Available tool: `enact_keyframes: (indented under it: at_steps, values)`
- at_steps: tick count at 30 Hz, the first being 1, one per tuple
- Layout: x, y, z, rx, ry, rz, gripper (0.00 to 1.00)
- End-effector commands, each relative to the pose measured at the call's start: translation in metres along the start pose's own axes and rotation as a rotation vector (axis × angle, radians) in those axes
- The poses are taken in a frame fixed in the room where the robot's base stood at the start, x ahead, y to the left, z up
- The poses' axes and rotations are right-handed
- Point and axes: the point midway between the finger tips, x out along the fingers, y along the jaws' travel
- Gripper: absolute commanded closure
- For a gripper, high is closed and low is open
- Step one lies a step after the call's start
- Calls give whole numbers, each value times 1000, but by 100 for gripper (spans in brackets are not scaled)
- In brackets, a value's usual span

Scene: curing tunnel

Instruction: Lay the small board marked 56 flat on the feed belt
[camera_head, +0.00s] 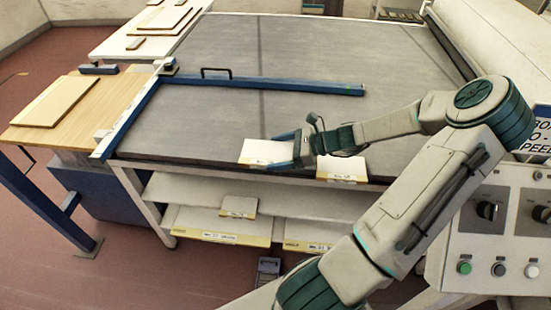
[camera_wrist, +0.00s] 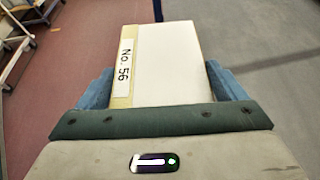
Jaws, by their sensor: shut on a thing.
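The small board marked No. 56 (camera_wrist: 168,62) is white with a yellow label strip along its left side in the wrist view. My gripper (camera_wrist: 160,85) is shut on it, with a blue finger on each side. In the head view the board (camera_head: 262,151) sticks out to the left of my gripper (camera_head: 298,149), near the front edge of the feed belt. It looks about level; I cannot tell whether it touches the belt. The grey feed belt (camera_head: 300,55) fills the middle of the head view.
Another small labelled board (camera_head: 341,169) lies at the belt's front edge, right of my gripper. A blue rail (camera_head: 260,84) crosses the belt behind. Shelves below hold a small board (camera_head: 238,206). A wooden side table (camera_head: 95,105) stands left, a control panel (camera_head: 500,230) right.

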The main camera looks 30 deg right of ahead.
Motion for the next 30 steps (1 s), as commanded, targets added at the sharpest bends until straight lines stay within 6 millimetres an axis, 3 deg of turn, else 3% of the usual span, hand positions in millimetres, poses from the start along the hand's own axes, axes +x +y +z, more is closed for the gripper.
enact_keyframes:
  at_steps: [6,19,30]
  values:
    - [11,-16,-6,0,0,1,34]
    - [26,-16,-41,1,-1,1,34]
    - [28,-16,-45,0,0,1,34]
